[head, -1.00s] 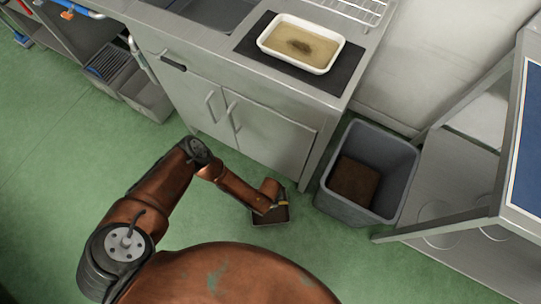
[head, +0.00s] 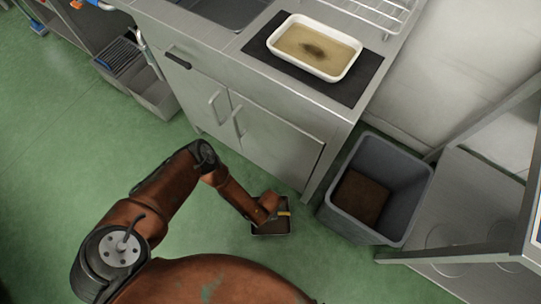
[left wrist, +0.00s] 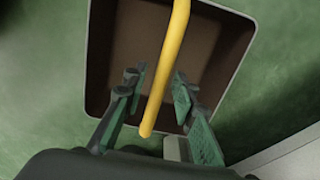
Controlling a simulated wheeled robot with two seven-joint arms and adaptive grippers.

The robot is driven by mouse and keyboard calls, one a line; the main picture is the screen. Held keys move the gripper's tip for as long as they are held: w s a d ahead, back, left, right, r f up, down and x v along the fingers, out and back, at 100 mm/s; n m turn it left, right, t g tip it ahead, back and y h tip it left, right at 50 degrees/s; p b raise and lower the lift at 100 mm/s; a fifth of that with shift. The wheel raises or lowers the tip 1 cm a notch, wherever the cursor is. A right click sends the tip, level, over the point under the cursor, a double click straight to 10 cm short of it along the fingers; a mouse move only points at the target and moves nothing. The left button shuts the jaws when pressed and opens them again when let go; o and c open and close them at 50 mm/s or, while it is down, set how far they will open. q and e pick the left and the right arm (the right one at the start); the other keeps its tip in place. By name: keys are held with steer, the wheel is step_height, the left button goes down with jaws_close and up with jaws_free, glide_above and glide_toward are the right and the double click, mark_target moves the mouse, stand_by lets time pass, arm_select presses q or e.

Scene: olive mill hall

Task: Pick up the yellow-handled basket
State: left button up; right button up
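The basket (head: 272,229) is a small, dark, open box with a yellow handle (head: 284,213). It appears to sit on the green floor in front of the sink cabinet. In the left wrist view the basket (left wrist: 107,60) is brown inside and looks empty, with the yellow handle (left wrist: 164,70) arching over it. My left gripper (left wrist: 160,90) is open above the basket. Its green-padded fingers are on either side of the handle, with a visible gap on each side. In the head view my arm hides part of the basket. My right gripper is out of view.
A grey bin (head: 338,212) with something brown inside stands right of the basket. The steel sink cabinet (head: 270,140) is just behind, with a white tray (head: 342,73) of murky liquid on top. A metal rack stands at far right.

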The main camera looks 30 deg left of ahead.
arm_select(q)
jaws_close()
stand_by(0.7)
